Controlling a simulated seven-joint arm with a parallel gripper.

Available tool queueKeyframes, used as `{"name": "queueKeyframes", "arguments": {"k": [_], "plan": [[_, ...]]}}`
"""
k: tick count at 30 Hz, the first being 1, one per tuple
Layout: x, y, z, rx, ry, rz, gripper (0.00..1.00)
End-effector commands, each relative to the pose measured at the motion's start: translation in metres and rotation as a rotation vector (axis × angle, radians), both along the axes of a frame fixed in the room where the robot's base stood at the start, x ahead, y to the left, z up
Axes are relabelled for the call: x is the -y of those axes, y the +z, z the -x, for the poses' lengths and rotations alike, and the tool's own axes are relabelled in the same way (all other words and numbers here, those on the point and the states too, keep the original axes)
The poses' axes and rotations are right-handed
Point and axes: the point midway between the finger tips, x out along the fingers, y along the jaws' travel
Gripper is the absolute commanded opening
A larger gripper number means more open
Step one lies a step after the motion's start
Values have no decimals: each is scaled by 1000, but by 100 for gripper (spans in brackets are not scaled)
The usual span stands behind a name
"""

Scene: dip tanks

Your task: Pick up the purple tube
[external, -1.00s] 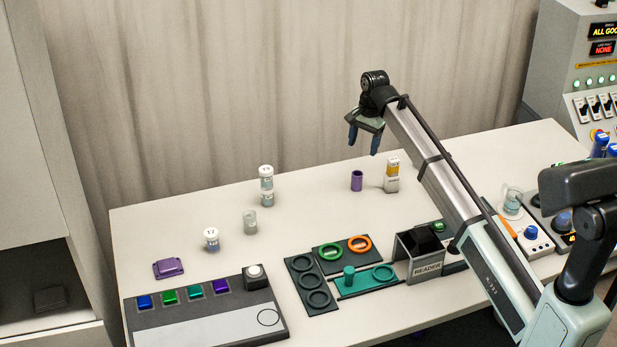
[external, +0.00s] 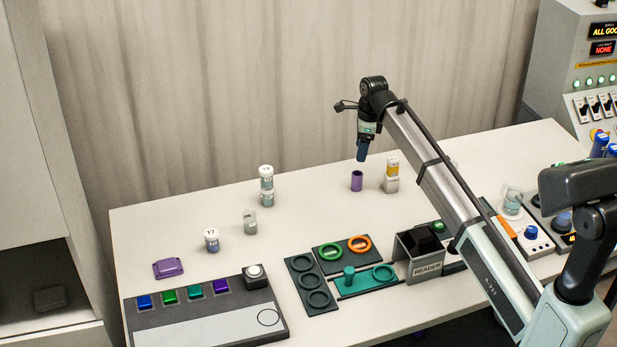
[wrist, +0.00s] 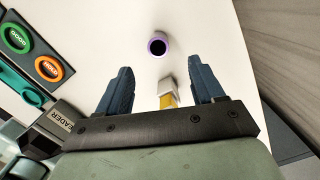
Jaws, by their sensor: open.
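The purple tube (external: 356,181) stands upright on the white table toward its back edge, left of a small white and yellow box. In the wrist view its round purple rim (wrist: 157,46) with a dark hollow inside shows beyond the fingertips, roughly midway between them. My gripper (external: 362,158) is above the tube, pointing down, apart from it. In the wrist view my gripper (wrist: 160,75) has two dark blue fingers spread wide with nothing held between them.
The white and yellow box (external: 392,175) stands close to the tube's right; it also shows between the fingers (wrist: 167,92). Stacked jars (external: 266,185) and a glass vial (external: 250,222) stand left. The reader (external: 425,262) and ring holders (external: 331,254) are nearer the front.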

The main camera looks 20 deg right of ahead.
Motion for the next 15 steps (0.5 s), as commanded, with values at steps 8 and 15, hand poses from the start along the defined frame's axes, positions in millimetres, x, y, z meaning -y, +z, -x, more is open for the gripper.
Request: {"name": "queueKeyframes", "arguments": {"k": [8,15], "plan": [[-5,-47,-1,-1,2,1,68],[-8,-69,-2,1,3,1,68]]}}
